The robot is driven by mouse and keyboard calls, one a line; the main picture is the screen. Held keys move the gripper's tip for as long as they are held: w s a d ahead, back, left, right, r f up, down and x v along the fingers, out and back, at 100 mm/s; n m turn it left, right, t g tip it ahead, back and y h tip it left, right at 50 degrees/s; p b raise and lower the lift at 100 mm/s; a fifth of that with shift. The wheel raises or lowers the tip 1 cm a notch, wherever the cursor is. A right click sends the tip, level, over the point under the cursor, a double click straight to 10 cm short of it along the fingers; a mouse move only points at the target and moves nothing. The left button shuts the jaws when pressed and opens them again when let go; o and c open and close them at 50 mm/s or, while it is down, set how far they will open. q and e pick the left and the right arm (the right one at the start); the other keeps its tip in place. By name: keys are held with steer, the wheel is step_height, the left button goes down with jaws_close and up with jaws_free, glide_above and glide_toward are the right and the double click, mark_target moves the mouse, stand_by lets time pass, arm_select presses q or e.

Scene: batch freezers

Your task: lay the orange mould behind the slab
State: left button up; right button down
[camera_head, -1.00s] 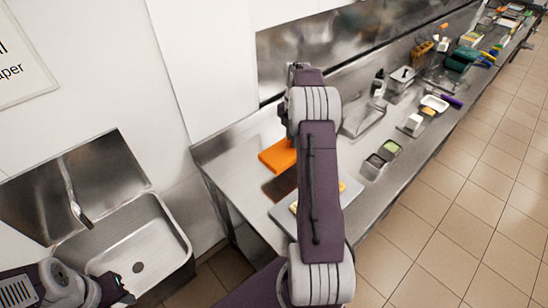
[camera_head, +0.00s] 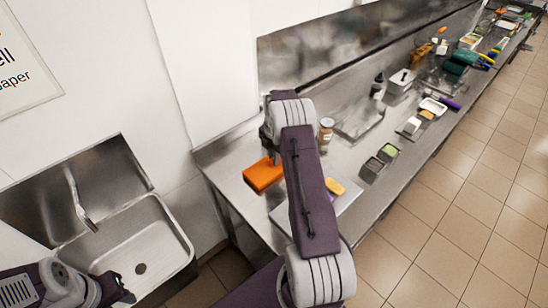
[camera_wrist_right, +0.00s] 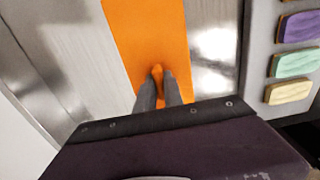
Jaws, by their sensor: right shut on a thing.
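The orange mould (camera_head: 262,174) lies flat at the left end of the steel counter, at or just above its surface. It also fills the middle of the right wrist view (camera_wrist_right: 150,35). My right gripper (camera_wrist_right: 160,88) is shut on a small orange knob of the mould; in the head view my arm partly hides it. The pale slab (camera_head: 349,199) lies nearer the counter's front edge, partly behind my right arm, with a yellow piece on it. In the wrist view the slab (camera_wrist_right: 259,60) shows at right with purple, green and yellow pieces. My left gripper (camera_head: 118,292) is near the sink, its jaws unclear.
A jar (camera_head: 326,132) stands on the counter just right of my right arm. Two small tubs (camera_head: 381,160), a clear tray (camera_head: 358,120) and other items fill the counter farther right. The sink (camera_head: 137,246) is at left. Bare steel surrounds the mould's left side.

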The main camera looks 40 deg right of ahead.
steer(key=c, duration=1.5)
jaws_free()
steer(key=shift+f, duration=0.1)
steer(key=shift+o, duration=0.2)
step_height(320, 180, up, 12)
steer(key=shift+b, duration=0.35)
steer(key=s+a+f+m, duration=0.1)
steer(key=s+a+m, duration=0.3)
steer(key=a+m, duration=0.3)
steer(key=s+a+m, duration=0.4)
steer(key=a, duration=0.6)
steer(key=s+a+f+m, duration=0.1)
steer(key=s+a+m, duration=0.2)
steer(key=s, duration=0.3)
steer(key=s+a+f+m+t, duration=0.1)
steer(key=s+a+f+m, duration=0.1)
steer(key=s+m, duration=0.3)
steer(key=shift+s+a+f, duration=0.2)
steer(key=shift+s+a, duration=0.4)
steer(key=shift+a, duration=0.05)
